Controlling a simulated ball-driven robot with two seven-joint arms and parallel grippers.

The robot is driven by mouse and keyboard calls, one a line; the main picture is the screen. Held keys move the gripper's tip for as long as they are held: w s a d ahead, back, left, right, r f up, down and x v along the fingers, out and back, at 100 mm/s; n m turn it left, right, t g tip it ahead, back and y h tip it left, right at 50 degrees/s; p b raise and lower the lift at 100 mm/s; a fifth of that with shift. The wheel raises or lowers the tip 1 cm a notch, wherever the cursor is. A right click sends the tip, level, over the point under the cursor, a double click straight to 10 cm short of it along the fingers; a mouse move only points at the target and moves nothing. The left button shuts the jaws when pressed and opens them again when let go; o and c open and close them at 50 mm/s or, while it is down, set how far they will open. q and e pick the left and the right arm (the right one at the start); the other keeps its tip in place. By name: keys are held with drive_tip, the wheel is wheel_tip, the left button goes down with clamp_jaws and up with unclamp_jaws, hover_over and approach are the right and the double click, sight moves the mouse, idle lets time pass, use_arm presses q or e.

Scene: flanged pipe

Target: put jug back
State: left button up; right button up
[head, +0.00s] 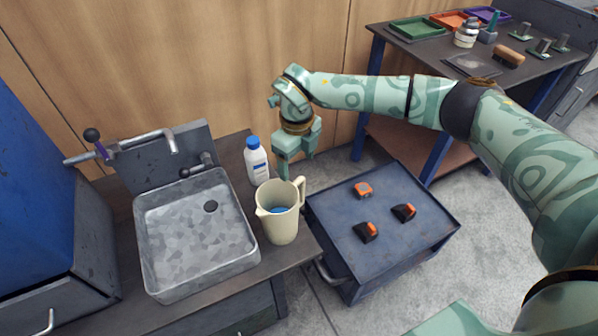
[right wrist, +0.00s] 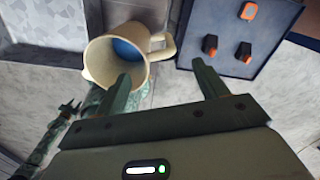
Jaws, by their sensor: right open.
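The cream jug (head: 279,213) stands upright on the counter to the right of the sink, with its handle toward the right and something blue inside. In the right wrist view the jug (right wrist: 104,64) is ahead of the fingers, with its handle (right wrist: 160,46) between and beyond the two fingertips. My right gripper (head: 298,168) is above and behind the jug in the head view, pointing down. In the right wrist view its fingers (right wrist: 165,75) are apart with nothing held between them.
A grey sink (head: 196,232) with a tap (head: 150,140) is left of the jug. A white bottle with a blue cap (head: 257,163) stands behind it. A low dark cabinet (head: 425,235) with several orange-black items is at right. A workbench (head: 430,60) with trays is behind.

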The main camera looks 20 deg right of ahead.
wheel_tip(320, 180, up, 4)
drive_tip(key=shift+r+p, duration=0.15)
drive_tip(key=shift+p, duration=0.3)
idle(1.2)
